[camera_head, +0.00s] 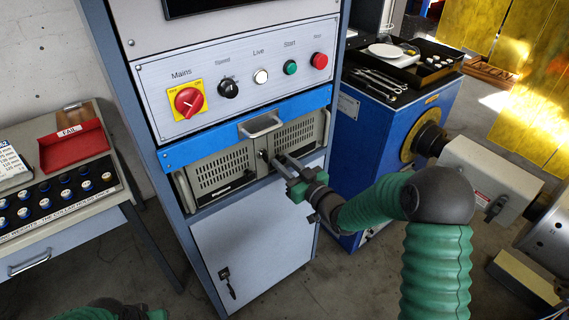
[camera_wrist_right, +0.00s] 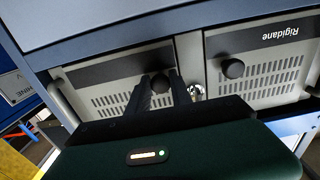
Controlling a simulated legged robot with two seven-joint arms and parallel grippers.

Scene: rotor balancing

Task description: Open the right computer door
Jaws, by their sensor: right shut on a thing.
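The computer is a beige-grey rack unit with two vented doors, set in the blue cabinet below a blue drawer front. The right computer door (camera_head: 300,135) looks closed in the head view; in the wrist view, which is upside down, it is the left vented panel (camera_wrist_right: 105,88). My right gripper (camera_head: 280,162) is in front of its inner edge. In the wrist view the fingers (camera_wrist_right: 160,90) are shut on the door's black knob (camera_wrist_right: 161,79), which they partly hide. The left computer door (camera_head: 220,172) looks closed, with its own black knob (camera_wrist_right: 232,68).
A metal handle (camera_head: 261,125) projects from the blue drawer front (camera_head: 200,146) just above the doors. A silver lock (camera_wrist_right: 196,92) sits between the doors. A blue tool cabinet (camera_head: 365,130) stands close on the right. A weights table (camera_head: 65,205) stands left.

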